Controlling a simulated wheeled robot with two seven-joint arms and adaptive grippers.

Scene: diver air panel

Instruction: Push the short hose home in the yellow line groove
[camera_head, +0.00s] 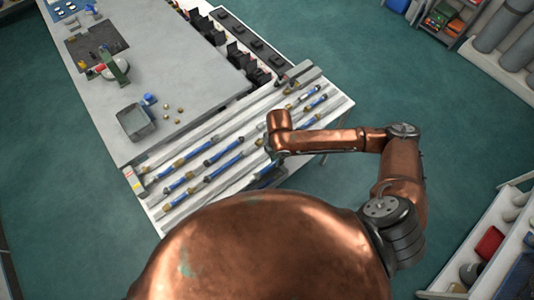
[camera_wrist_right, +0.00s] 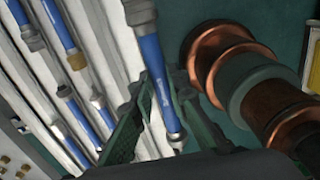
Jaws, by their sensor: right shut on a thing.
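A white grooved panel (camera_head: 150,212) runs diagonally along the bench's near side, with several blue hoses with grey and brass fittings lying in its rows. A small label with yellow and red (camera_head: 137,184) sits at its left end; I cannot tell which groove is the yellow line. My right gripper (camera_head: 268,174) is low over the panel's near edge, partly hidden by my arm. In the right wrist view its green fingers (camera_wrist_right: 155,88) are shut on a blue hose (camera_wrist_right: 150,55) with a grey upper fitting. Whether this hose is seated is unclear. My left gripper is out of view.
Other hoses (camera_wrist_right: 62,22) lie in neighbouring rows. A grey tray (camera_head: 135,122) and several small brass pieces (camera_head: 168,107) stand on the bench behind the panel. Black holders (camera_head: 240,55) line the far edge. A shelf unit (camera_head: 490,235) stands on the right.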

